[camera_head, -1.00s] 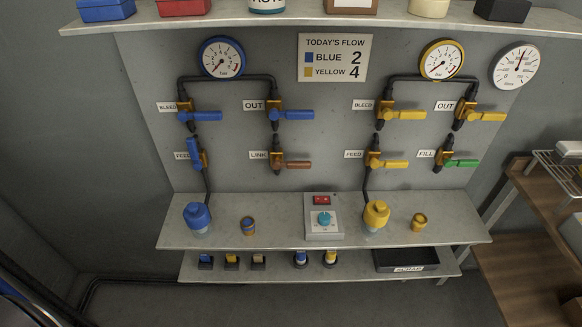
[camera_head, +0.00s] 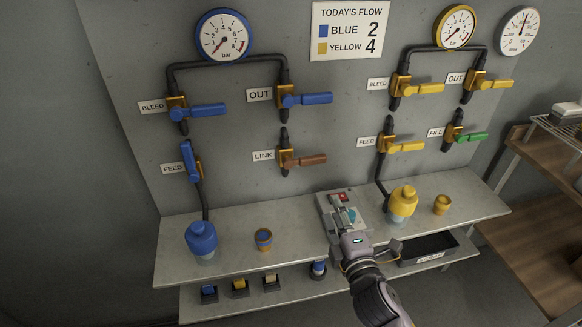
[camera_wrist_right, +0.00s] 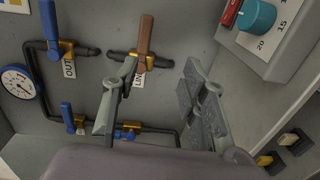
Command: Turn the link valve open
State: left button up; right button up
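The link valve (camera_head: 286,158) is on the wall panel beside its LINK label (camera_head: 264,155). Its brown handle (camera_head: 307,160) points right, across the vertical pipe. In the right wrist view the link valve's brown handle (camera_wrist_right: 146,36) shows beyond the fingers, apart from them. My right gripper (camera_head: 341,214) is low and right of the valve, in front of the control box. In the right wrist view my right gripper (camera_wrist_right: 158,85) has its two fingers spread, with nothing between them. My left gripper is not in view.
The control box (camera_head: 338,198) stands on the shelf, partly covered by my right gripper. A yellow bottle (camera_head: 403,201) and yellow cup (camera_head: 441,204) stand to its right. A blue bottle (camera_head: 201,238) stands left. The blue out valve handle (camera_head: 307,98) is above the link valve.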

jog(key=r, duration=0.2)
send_near(314, 163)
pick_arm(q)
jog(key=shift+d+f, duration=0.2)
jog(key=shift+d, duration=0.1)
pick_arm(e)
jog(key=shift+t, duration=0.3)
jog(key=x, duration=1.1)
jog(key=shift+f, duration=0.15)
grip_shut()
